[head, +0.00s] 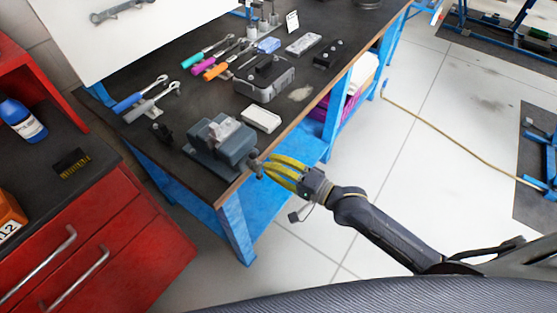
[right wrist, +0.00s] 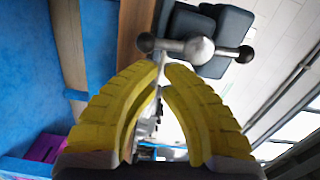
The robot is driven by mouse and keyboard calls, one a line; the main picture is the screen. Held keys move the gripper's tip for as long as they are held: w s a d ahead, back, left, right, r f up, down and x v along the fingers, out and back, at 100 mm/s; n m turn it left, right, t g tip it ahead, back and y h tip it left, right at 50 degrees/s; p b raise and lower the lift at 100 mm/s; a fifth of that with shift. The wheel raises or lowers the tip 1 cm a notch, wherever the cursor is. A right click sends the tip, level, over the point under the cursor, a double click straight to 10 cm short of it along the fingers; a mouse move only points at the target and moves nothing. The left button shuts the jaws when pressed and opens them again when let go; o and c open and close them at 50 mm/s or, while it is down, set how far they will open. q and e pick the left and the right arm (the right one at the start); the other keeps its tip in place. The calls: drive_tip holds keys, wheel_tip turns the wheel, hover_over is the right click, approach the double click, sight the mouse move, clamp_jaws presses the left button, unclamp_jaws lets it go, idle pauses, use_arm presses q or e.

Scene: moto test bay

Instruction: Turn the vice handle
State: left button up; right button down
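The grey-blue vice (head: 222,146) stands at the bench's front corner. Its handle (head: 258,166) sticks out past the bench edge. In the right wrist view the handle (right wrist: 200,50) is a metal cross bar with rounded ends and a round hub, with the dark vice body (right wrist: 210,25) behind it. My right gripper (head: 271,168) has yellow fingers and is beside the handle. In the right wrist view the fingertips (right wrist: 161,67) are nearly together, just short of the bar, with nothing visible held. I cannot tell whether they touch it. My left gripper is out of view.
The dark bench top (head: 158,128) holds wrenches, screwdrivers, a grey box (head: 264,80) and a white block (head: 261,119). A red cabinet (head: 110,220) stands at the left. Open floor (head: 400,130) lies to the right of the bench. A blue leg (head: 236,225) is below the vice.

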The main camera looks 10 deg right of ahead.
drive_tip(key=shift+s+a, duration=0.1)
drive_tip(key=shift+a, duration=0.05)
idle(0.3)
drive_tip(key=m, duration=0.2)
drive_tip(key=s+a+f+m, duration=0.1)
drive_tip(key=m, duration=0.2)
drive_tip(key=shift+s+a+f+m, duration=0.2)
drive_tip(key=shift+a+f+m, duration=0.05)
drive_tip(key=shift+a+m, duration=0.05)
drive_tip(key=shift+d, duration=0.1)
drive_tip(key=s+d+f, duration=0.1)
drive_tip(key=s+d, duration=0.3)
drive_tip(key=d, duration=0.6)
drive_tip(key=shift+s+d, duration=0.3)
drive_tip(key=shift+d, duration=0.1)
